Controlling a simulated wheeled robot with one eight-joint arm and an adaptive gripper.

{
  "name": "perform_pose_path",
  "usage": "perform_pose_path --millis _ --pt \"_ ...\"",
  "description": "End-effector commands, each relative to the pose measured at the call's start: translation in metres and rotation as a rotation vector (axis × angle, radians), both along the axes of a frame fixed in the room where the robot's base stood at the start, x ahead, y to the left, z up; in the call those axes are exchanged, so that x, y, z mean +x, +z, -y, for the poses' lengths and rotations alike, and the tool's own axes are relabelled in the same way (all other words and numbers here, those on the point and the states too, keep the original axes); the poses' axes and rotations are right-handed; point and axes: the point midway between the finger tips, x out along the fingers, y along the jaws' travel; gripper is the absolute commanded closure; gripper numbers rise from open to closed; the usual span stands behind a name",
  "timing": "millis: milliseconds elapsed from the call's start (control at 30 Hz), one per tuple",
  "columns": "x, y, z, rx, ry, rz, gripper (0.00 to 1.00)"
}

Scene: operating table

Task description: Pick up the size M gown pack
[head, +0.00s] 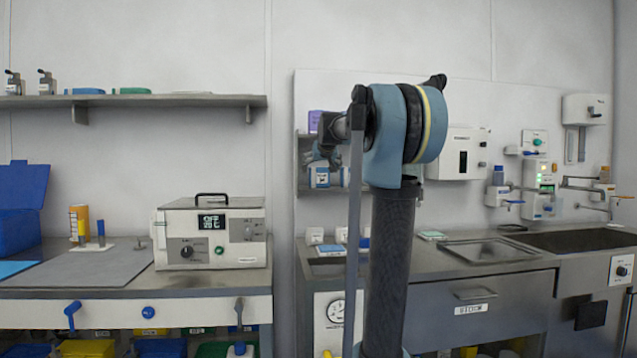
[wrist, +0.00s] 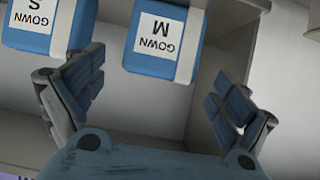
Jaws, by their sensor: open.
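The size M gown pack (wrist: 163,38) is blue with a white label reading "GOWN M"; it shows upside down at the top middle of the wrist view. A size S gown pack (wrist: 31,24) of the same look is to its left. My gripper (wrist: 157,74) is open and empty, with one finger on each side of the picture. The M pack's near edge lies ahead of the gap between the fingers, and I see no contact. In the head view my gripper (head: 326,152) is small and partly hidden by my arm, in front of the wall shelf.

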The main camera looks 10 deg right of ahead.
Motion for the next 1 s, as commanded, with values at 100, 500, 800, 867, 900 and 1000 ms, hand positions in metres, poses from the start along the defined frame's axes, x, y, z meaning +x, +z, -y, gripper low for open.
perform_pose_path --millis 100,500,800,867,900,1000 --pt "0.005 -0.004 0.0 0.0 0.0 0.0 0.06" --pt "0.043 -0.027 0.001 0.0 0.0 0.0 0.06" --pt "0.043 -0.027 0.001 0.0 0.0 0.0 0.24" --pt "0.043 -0.027 0.001 0.0 0.0 0.0 0.38" --pt "0.043 -0.028 0.001 0.0 0.0 0.0 0.47" --pt "0.043 -0.028 0.001 0.0 0.0 0.0 0.57"
